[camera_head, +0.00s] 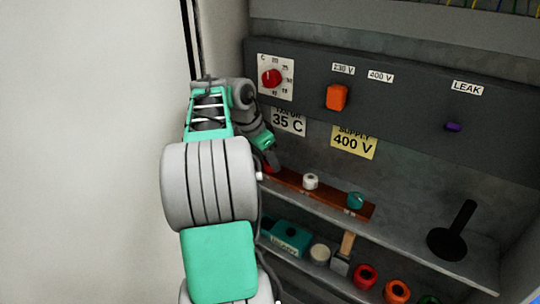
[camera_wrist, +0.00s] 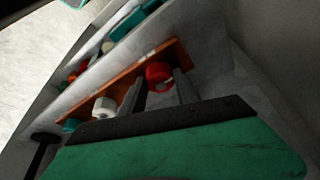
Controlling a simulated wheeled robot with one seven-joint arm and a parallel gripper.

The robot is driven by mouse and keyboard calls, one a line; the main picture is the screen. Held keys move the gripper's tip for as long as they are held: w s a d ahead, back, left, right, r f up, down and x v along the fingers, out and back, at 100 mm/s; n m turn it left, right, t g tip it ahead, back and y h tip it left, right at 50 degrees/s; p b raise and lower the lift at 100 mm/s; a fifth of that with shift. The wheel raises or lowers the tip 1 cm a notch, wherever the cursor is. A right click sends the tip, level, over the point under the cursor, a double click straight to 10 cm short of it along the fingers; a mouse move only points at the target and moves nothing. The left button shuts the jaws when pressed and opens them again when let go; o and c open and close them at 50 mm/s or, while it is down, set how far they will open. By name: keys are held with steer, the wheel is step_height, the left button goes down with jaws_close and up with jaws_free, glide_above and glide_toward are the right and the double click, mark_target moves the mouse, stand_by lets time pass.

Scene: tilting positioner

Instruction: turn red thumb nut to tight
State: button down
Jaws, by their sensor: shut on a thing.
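The red thumb nut (camera_wrist: 158,72) sits at one end of an orange-brown strip (camera_wrist: 128,82) in the wrist view. My gripper (camera_wrist: 164,82) has its two dark fingers on either side of the nut and is shut on it. In the head view my gripper (camera_head: 272,160) reaches down to the left end of the strip (camera_head: 326,197), and only a bit of red (camera_head: 267,169) shows beside it. A white nut (camera_head: 311,181) and a teal nut (camera_head: 355,200) stand further along the strip. Any tight marking is not legible.
Above the shelf is a panel with a red dial (camera_head: 271,77), an orange switch (camera_head: 337,97) and a purple lever (camera_head: 453,127). A black handle (camera_head: 460,230) stands on the shelf at right. A lower shelf holds a teal box (camera_head: 287,236) and several coloured rings.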

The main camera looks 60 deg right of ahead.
steer(key=c, duration=0.9)
jaws_free()
steer(key=p+v, duration=0.2)
steer(key=v, duration=0.5)
steer(key=shift+r, duration=0.35)
steer(key=shift+w+a, duration=0.1)
